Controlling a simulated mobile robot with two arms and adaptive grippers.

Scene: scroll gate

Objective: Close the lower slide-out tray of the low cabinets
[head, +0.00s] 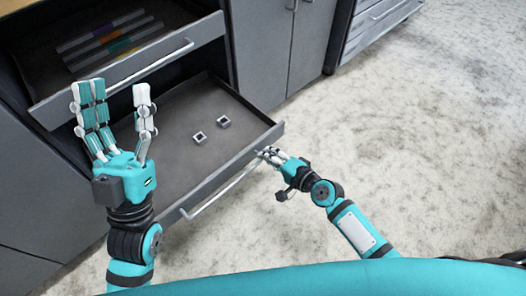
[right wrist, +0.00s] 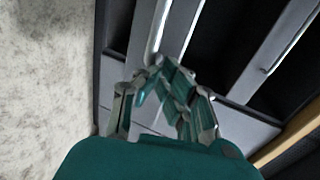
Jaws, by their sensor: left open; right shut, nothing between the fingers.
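The lower slide-out tray (head: 180,153) is pulled out of the low cabinet in the head view, with two small metal blocks (head: 211,130) on its floor. Its bar handle (head: 228,188) runs along the front edge. My right gripper (head: 268,154) is shut and empty at the tray's front right corner, close to the handle's right end. In the right wrist view its fingertips (right wrist: 160,66) are beside a light bar and front panel; whether they touch is unclear. My left gripper (head: 116,92) is open and empty, raised in front of the tray's left side and hiding part of it.
The upper tray (head: 125,75) is also out, holding flat strips with coloured parts, and overhangs the back of the lower one. Grey cabinet doors (head: 262,45) stand to the right, with another drawer unit (head: 375,22) beyond. The speckled floor (head: 420,150) at right is clear.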

